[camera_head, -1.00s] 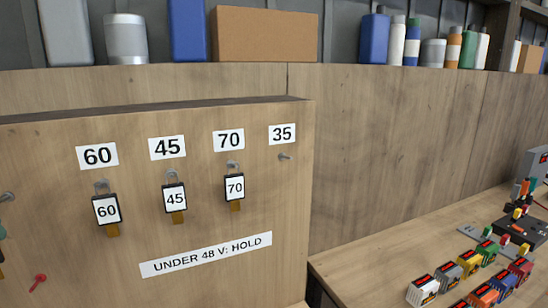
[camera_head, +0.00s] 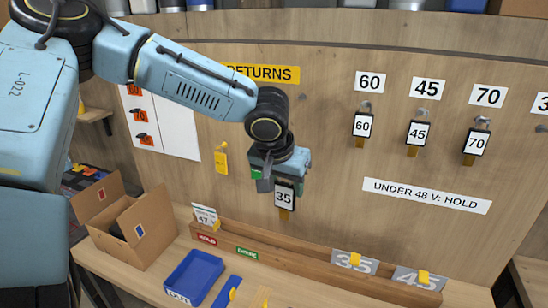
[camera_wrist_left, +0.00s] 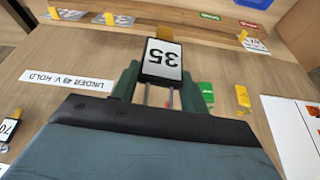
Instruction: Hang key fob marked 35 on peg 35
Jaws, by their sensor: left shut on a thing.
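The key fob marked 35 (camera_head: 285,196) is a black-framed white tag with a brown-yellow end, hanging upright below my left gripper (camera_head: 280,172). In the left wrist view the fob (camera_wrist_left: 161,60) sits between the fingertips of my left gripper (camera_wrist_left: 162,85), its number upside down. The gripper is shut on it, in front of the wooden board. Peg 35 (camera_head: 541,128) is at the far right edge of the head view, bare, under a partly cut-off label (camera_head: 541,103). My right gripper is not in view.
Fobs 60 (camera_head: 362,125), 45 (camera_head: 417,134) and 70 (camera_head: 476,143) hang on their pegs between my left gripper and peg 35. A low wooden rail (camera_head: 300,262) runs along the board's foot. A cardboard box (camera_head: 150,232) and blue tray (camera_head: 194,277) stand at left.

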